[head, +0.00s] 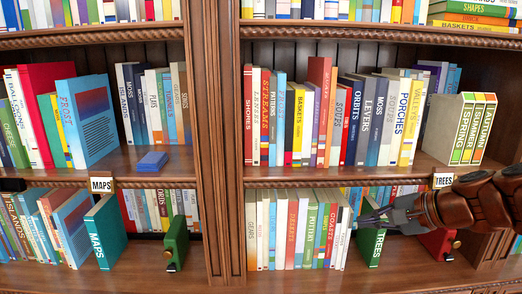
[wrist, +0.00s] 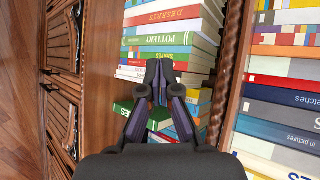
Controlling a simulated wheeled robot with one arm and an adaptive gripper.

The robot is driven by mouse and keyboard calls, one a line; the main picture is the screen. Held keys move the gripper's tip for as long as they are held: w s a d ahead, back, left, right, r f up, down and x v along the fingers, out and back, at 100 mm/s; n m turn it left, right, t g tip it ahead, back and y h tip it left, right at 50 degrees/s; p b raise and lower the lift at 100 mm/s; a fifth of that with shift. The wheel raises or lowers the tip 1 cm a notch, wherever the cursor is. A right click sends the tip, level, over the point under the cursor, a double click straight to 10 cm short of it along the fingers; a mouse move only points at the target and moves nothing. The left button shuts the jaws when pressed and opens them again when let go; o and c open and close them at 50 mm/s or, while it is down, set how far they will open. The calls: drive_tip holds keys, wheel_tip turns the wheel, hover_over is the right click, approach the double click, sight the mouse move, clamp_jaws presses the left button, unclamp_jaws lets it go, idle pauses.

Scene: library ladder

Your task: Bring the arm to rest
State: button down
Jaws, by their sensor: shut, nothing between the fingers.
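My gripper (head: 362,221) reaches in from the right in the head view, in front of the lower right shelf. Its fingers are shut with nothing between them. In the wrist view the gripper (wrist: 159,70) points at the row of books, its fingertips together. The green TREES book (head: 377,249) stands just below and beside the fingers, partly hidden by them. I cannot tell whether the fingers touch any book. My arm hides some of the books right of it.
The TREES label (head: 443,180) is on the shelf edge just above my arm. A wooden upright (head: 215,150) divides the bays. A green bookend (head: 176,243) and the MAPS book (head: 105,232) stand on the lower left shelf.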

drive_tip(key=s+a+f+n+g+h, duration=0.2)
drive_tip(key=s+a+f+n+g, duration=0.45)
drive_tip(key=s+a+f, duration=0.55)
drive_tip(key=s+d+f+n+g+h, duration=0.2)
drive_tip(key=s+n, duration=0.1)
drive_tip(key=s, duration=0.5)
drive_tip(key=s+d+f+n+g+h, duration=0.1)
drive_tip(key=s+d+f+n+h, duration=0.1)
drive_tip(key=s, duration=0.6)
drive_tip(key=shift+s+d+n+g+h+p, duration=0.25)
drive_tip(key=shift+d+n+g+h+p, duration=0.15)
drive_tip(key=shift+n+h, duration=0.35)
drive_tip(key=shift+d+f, duration=0.1)
